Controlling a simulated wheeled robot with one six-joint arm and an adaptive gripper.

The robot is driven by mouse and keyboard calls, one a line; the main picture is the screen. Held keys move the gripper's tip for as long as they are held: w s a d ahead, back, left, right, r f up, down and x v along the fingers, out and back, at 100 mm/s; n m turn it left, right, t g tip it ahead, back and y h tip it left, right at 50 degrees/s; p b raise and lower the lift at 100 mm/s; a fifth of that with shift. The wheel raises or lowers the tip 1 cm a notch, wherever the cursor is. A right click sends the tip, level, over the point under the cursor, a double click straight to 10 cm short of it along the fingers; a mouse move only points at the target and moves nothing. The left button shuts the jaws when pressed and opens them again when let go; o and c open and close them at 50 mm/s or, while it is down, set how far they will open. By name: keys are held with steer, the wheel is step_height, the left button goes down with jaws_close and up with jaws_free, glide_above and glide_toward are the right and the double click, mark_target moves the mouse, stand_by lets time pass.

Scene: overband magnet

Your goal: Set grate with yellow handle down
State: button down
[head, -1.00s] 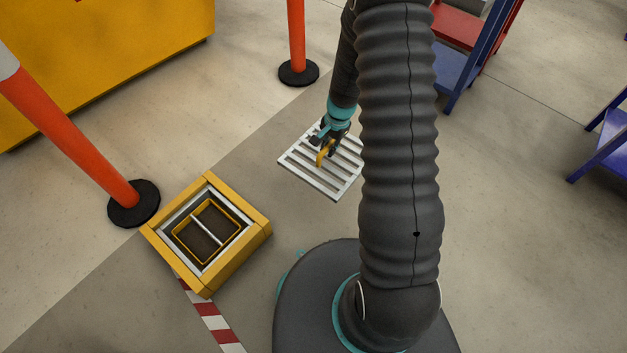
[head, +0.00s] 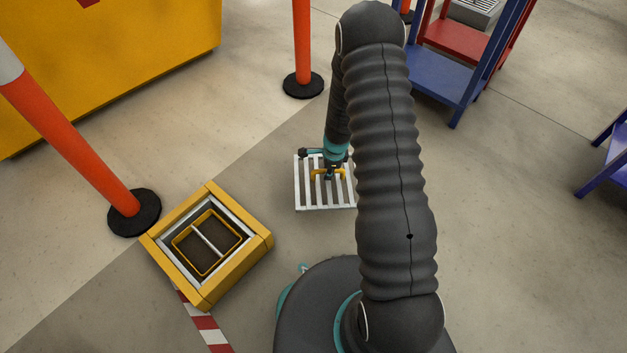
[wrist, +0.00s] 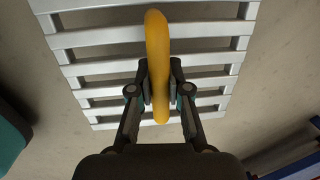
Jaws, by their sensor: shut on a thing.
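The light grey slatted grate (head: 306,197) has a yellow handle (head: 316,174) on top and is near the middle of the head view, partly hidden by my arm. My gripper (head: 329,174) is over the grate and shut on the handle. In the wrist view, the two fingers of my gripper (wrist: 160,88) close on both sides of the yellow handle (wrist: 157,40), with the grate slats (wrist: 100,68) beyond it. The grate looks roughly level. I cannot tell whether it touches the floor.
A yellow-framed square box (head: 250,259) with a divided opening stands left of the grate. Orange posts with black bases (head: 134,212) (head: 303,84) stand left and behind. A blue and red shelf (head: 440,73) is at the back right. Floor around the grate is clear.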

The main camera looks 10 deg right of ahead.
mark_target(313, 179)
steer(key=w+a+f, duration=0.2)
steer(key=a, duration=0.1)
steer(key=w+a+f, duration=0.1)
steer(key=shift+a+f, duration=0.1)
steer(key=shift+a, duration=0.1)
steer(key=shift+f+b, duration=0.7)
steer(key=shift+f, duration=1.2)
steer(key=shift+f, duration=0.15)
steer(key=c, duration=1.1)
jaws_free()
